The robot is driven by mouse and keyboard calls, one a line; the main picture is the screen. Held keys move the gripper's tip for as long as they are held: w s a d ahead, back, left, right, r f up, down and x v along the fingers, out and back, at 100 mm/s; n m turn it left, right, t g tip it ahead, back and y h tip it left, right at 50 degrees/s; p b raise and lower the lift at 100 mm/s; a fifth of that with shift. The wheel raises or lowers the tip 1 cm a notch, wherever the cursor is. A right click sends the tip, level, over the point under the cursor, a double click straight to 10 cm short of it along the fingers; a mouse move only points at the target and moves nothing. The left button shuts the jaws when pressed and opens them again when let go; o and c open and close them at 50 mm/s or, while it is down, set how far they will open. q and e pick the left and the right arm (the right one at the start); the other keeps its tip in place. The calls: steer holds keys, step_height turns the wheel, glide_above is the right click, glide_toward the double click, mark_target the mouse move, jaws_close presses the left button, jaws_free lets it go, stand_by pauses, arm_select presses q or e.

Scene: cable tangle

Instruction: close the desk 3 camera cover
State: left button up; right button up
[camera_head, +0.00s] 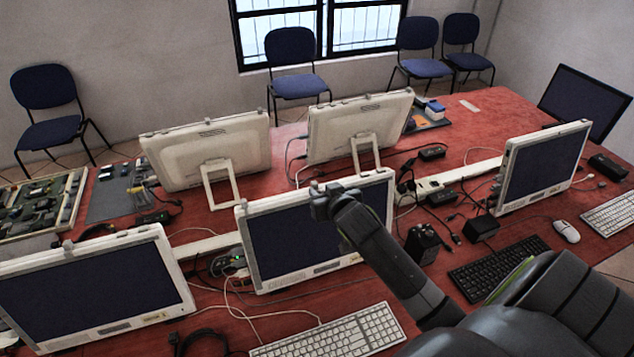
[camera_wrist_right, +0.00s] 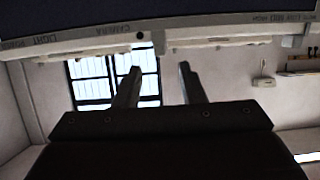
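A white-framed monitor (camera_head: 300,243) stands at the middle of the red desk. My right gripper (camera_head: 322,200) is at its top edge, in front of the frame, and hides part of it. In the right wrist view the frame (camera_wrist_right: 210,32) carries "CAMERA" and "LIGHT POWER" lettering. Whether the cover is open or closed, I cannot tell. My left gripper is not in view.
Other monitors stand at the left (camera_head: 95,290), back (camera_head: 205,155) and right (camera_head: 543,168). Cables and adapters lie among them. A white keyboard (camera_head: 330,335) lies in front, a black keyboard (camera_head: 497,268) right of my arm.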

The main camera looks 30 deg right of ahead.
mark_target(316, 184)
steer(key=shift+p+x, duration=0.5)
steer(key=shift+x, duration=2.25)
jaws_close()
